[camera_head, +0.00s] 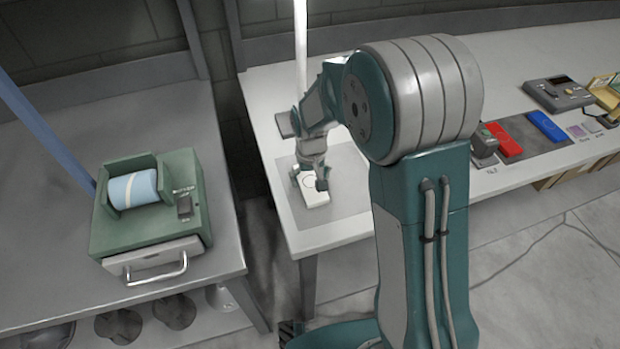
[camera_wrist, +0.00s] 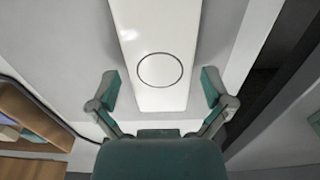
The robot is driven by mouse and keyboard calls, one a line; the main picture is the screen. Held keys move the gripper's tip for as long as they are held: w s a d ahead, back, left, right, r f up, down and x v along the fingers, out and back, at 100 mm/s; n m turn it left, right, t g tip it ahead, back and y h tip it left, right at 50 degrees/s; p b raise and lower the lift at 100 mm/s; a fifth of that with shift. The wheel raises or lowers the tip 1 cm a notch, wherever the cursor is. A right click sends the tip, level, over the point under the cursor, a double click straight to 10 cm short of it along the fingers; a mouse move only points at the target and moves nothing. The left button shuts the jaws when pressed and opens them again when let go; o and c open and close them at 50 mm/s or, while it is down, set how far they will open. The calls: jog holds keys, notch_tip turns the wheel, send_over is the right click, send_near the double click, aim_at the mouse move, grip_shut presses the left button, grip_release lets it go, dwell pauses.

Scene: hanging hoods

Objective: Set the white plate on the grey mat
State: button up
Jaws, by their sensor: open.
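The white plate (camera_head: 316,198) lies on the grey mat (camera_head: 345,203) on the white table, below my gripper in the head view. In the wrist view the plate (camera_wrist: 158,38) is a long glossy white piece with a thin dark ring on it. My gripper (camera_head: 309,182) is down at the plate, and its fingers are apart. In the wrist view my gripper (camera_wrist: 160,90) has one finger on each side of the plate, with gaps between fingers and plate. My arm hides part of the mat in the head view.
A dark block (camera_head: 285,124) sits by the mat's far left corner. On the right of the table are a red piece (camera_head: 503,140), a blue piece (camera_head: 546,126) and a grey device (camera_head: 557,93). A green machine (camera_head: 150,212) stands on the left bench, across a gap.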

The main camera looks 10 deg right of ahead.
notch_tip(320, 180, up, 12)
jog(key=shift+f, duration=0.25)
jog(key=s+d+r+m+t, duration=0.1)
jog(key=s+d+r, duration=0.3)
jog(key=s, duration=0.7)
jog(key=s+d+r+m+t, duration=0.1)
jog(key=s+d+r+t, duration=0.3)
jog(key=s+r, duration=0.3)
jog(key=s+d, duration=0.1)
jog(key=s, duration=0.3)
jog(key=shift+s+d+r+t, duration=0.15)
jog(key=shift+t, duration=0.15)
